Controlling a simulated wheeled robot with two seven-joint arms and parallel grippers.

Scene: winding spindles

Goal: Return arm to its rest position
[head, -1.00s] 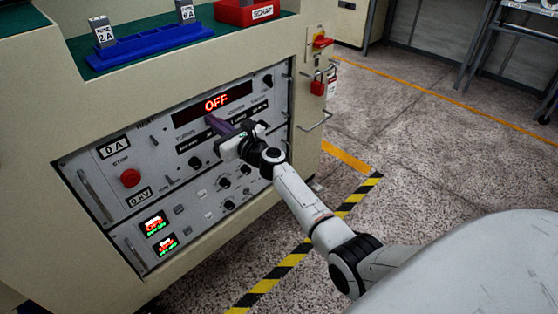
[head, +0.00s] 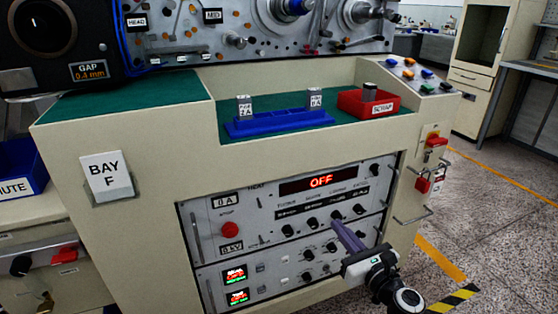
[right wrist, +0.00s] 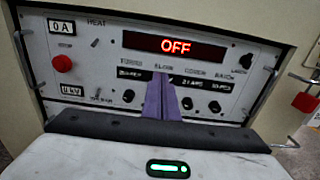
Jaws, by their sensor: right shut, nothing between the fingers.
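My right gripper (head: 342,226) has purple fingers, shut together with nothing between them. It is in front of the control panel (head: 262,208) on the beige cabinet, pointing at its knob rows. In the right wrist view the closed fingers (right wrist: 161,96) point up toward the panel, below the red OFF display (right wrist: 176,46). I cannot tell whether the fingertips touch the panel. My right arm comes in from the bottom right of the head view. My left gripper is not in view.
The panel has a red stop button (head: 229,230) and side handles. Above it, a blue rack (head: 279,124) holds two labelled blocks, beside a red SCRAP bin (head: 352,104). A red padlock (head: 424,185) hangs at the cabinet's right side. Open floor (head: 500,235) lies to the right.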

